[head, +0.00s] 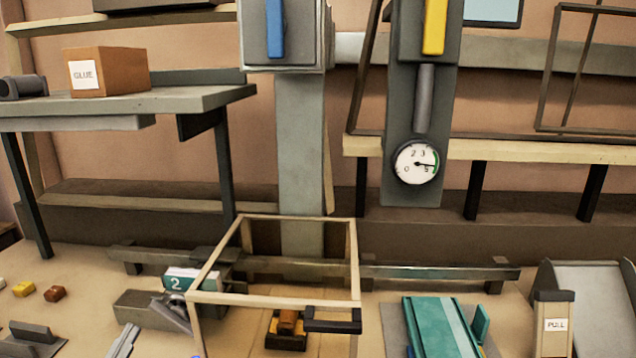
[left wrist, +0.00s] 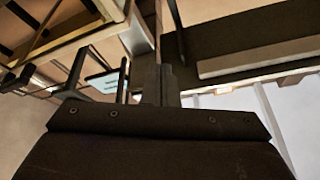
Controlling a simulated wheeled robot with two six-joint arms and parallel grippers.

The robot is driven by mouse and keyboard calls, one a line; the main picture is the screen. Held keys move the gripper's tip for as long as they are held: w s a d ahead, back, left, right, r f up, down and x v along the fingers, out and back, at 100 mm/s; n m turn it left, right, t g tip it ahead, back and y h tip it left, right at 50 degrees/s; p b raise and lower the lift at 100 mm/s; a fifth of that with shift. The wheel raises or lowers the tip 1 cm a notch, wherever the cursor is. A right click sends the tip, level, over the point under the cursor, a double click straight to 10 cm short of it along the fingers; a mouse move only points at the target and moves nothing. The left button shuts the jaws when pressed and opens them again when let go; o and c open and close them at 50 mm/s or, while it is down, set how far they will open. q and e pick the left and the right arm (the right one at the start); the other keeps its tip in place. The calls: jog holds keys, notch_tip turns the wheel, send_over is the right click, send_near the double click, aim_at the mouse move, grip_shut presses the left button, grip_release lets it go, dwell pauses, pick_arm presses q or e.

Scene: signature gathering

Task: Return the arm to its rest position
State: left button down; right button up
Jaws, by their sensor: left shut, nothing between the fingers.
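My left gripper (head: 123,341) shows only by its slim grey fingertips at the lower left edge of the head view. In the left wrist view its dark fingers (left wrist: 164,85) are together, shut with nothing between them. The tips are apart from the grey block with the number 2 sign (head: 190,279), which stands to their right and farther back. Most of my left arm is outside the head view. My right gripper does not show in either view.
A wooden frame (head: 272,299) stands right of the fingertips, with a small orange and black item (head: 287,328) inside. A teal device (head: 438,326) and a PULL post (head: 553,325) lie right. A shelf carries a GLUE box (head: 107,71).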

pick_arm(q)
jog(key=s+a+f+n+g+y, duration=0.8)
jog(key=a+f+n+y, duration=0.1)
jog(key=f+n+y, duration=0.25)
jog(key=s+d+f+m+g+h, duration=0.25)
jog(key=s+d+f+g, duration=0.2)
jog(key=s+f, duration=0.35)
jog(key=s+d+f+m+g+h, duration=0.1)
jog(key=s+d+f+g+h, duration=0.25)
jog(key=s+f+g, duration=0.35)
notch_tip(320, 180, down, 29)
jog(key=s+b, duration=0.2)
jog(key=b, duration=0.2)
jog(key=s+f+g+b, duration=0.1)
jog(key=s+f+b, duration=0.2)
jog(key=s+f, duration=1.1)
notch_tip(320, 180, down, 4)
jog(key=shift+d, duration=0.25)
